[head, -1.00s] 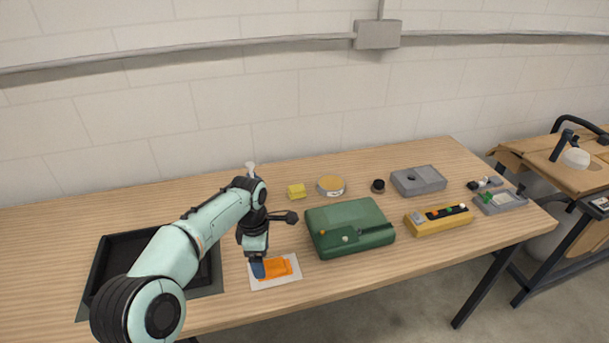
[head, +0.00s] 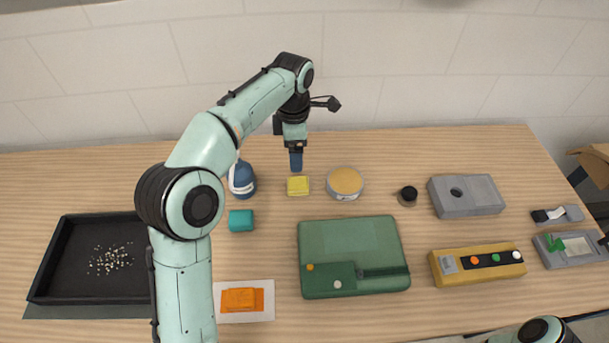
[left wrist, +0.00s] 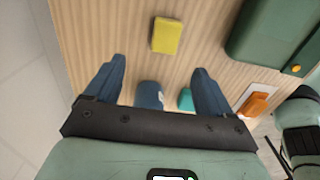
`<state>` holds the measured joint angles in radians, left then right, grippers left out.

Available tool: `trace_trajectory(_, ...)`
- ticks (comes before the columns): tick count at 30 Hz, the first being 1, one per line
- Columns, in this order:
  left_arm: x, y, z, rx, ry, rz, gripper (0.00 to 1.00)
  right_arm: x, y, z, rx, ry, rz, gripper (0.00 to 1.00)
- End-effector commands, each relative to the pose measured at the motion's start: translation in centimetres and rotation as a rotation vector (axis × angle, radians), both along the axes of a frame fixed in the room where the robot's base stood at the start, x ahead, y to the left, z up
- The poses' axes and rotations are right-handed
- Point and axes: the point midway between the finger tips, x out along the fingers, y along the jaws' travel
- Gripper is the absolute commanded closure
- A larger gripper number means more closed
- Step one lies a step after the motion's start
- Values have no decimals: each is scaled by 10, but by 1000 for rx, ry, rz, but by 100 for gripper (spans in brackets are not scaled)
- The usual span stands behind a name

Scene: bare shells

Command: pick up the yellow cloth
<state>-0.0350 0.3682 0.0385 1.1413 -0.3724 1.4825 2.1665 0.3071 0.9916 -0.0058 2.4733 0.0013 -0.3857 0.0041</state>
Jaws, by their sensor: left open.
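The yellow cloth (head: 298,186) is a small folded block lying on the table in the head view, left of a round tin. It also shows in the left wrist view (left wrist: 166,36), beyond my fingertips. My left gripper (head: 296,160) is above the table, just behind the cloth in the head view. In the left wrist view its two blue fingers (left wrist: 160,75) are spread apart, with nothing between them touching. Part of my right arm shows at the bottom right of the head view, but its gripper is not visible.
Near the cloth are a blue bottle (head: 242,180), a teal block (head: 241,220), the tin (head: 344,184) and a green case (head: 353,232). An orange cloth lies on a white sheet (head: 230,316). A black tray (head: 40,275) stands left. Grey and yellow boxes are at right.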

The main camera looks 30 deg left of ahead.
Motion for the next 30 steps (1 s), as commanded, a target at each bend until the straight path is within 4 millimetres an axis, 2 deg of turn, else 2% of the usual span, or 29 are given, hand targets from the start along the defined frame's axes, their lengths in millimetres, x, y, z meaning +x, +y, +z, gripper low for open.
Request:
trace_trajectory(3, -1, 0, -28, 0, 7, 1, 17, -3, 0, -9, 0, 5, -1, 57)
trace_trajectory(9, -1, -1, -61, -1, 5, -1, 17, -6, 0, -15, 0, 7, -1, 57)
trace_trajectory(17, -2, -3, -80, 0, 4, -1, 17, -6, 0, -18, 0, 8, -1, 57)
trace_trajectory(24, -4, -9, -115, 0, 4, 0, 17, -8, 0, -23, 0, 9, 0, 57)
trace_trajectory(30, -4, -9, -123, -1, 1, -1, 17, -8, 0, -24, 0, 9, 0, 57)
